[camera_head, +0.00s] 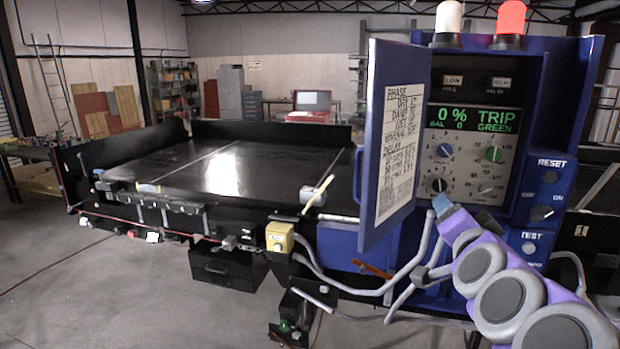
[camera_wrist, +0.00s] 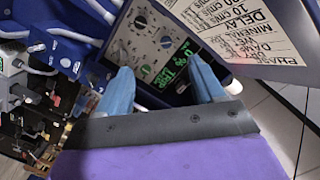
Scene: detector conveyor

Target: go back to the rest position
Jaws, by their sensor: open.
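My gripper (camera_wrist: 163,88) shows in the wrist view with its two blue fingers apart and nothing between them. Beyond the fingers is the detector's control panel (camera_wrist: 150,45) with knobs and a green-lit display. In the head view my arm reaches up from the lower right, and my gripper (camera_head: 443,207) is in front of the lower part of the blue control cabinet (camera_head: 592,60), below the panel (camera_head: 475,150). The display (camera_head: 474,119) reads "0 %", "TRIP" and "GREEN". The cabinet door (camera_head: 377,75) stands open to the left, with a printed sheet (camera_head: 403,140) on it.
A black conveyor (camera_head: 270,175) extends left of the cabinet. A yellow box (camera_head: 279,238) and grey cables (camera_head: 345,290) are at its near edge. White and red lamps (camera_head: 511,18) top the cabinet. RESET and TEST buttons (camera_head: 529,247) are at its right. Floor (camera_head: 90,290) is free at lower left.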

